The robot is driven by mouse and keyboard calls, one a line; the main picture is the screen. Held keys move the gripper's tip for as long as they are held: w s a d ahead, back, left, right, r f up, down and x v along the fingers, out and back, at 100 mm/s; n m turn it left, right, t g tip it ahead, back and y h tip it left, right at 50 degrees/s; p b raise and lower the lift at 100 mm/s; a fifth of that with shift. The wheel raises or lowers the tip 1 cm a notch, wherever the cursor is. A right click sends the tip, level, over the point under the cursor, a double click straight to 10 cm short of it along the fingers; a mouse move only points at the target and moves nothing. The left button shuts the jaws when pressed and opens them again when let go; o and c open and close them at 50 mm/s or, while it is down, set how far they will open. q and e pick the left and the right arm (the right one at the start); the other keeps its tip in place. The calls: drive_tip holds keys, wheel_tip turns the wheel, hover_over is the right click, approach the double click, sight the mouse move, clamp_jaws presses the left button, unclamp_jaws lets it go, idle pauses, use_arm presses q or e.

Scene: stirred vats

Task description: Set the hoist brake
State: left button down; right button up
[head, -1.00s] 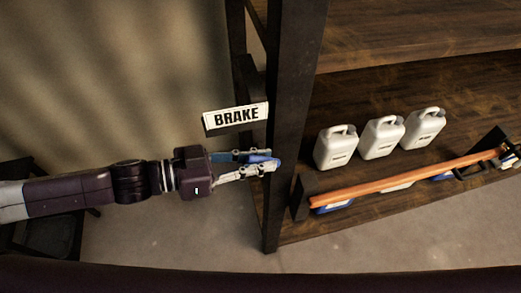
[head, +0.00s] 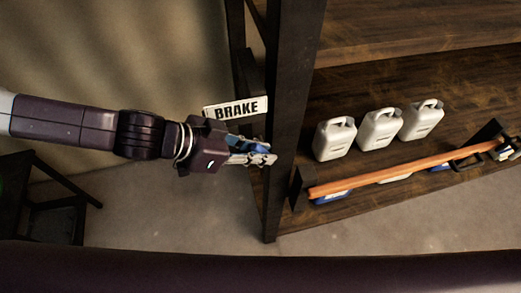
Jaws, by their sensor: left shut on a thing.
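A white sign reading BRAKE (head: 236,108) is fixed beside the dark upright post of the rack. My left gripper (head: 258,152) comes in from the left, just below the sign and close against the post. It is shut on a blue handle (head: 240,141), which I take to be the brake lever. The fingers cover most of the handle, and the mounting of the lever is hidden.
The dark post (head: 289,120) stands right beside my left fingers. To its right, a wooden shelf (head: 400,170) holds white jugs (head: 380,130), with an orange bar (head: 400,174) along its front edge. A dark stand (head: 45,210) is at lower left.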

use_arm(q)
drive_tip(key=shift+d+r+g+y, duration=0.1)
drive_tip(key=shift+g+y, duration=0.3)
drive_tip(key=shift+y, duration=0.95)
drive_tip(key=shift+d+g+y, duration=0.1)
drive_tip(key=shift+g+y, duration=0.3)
drive_tip(key=shift+y, duration=0.95)
drive_tip(key=shift+a, duration=0.1)
drive_tip(key=c, duration=1.8)
unclamp_jaws()
drive_tip(key=shift+w, duration=0.1)
drive_tip(key=shift+c, duration=0.2)
drive_tip(key=v, duration=1.2)
drive_tip(key=shift+d, duration=0.25)
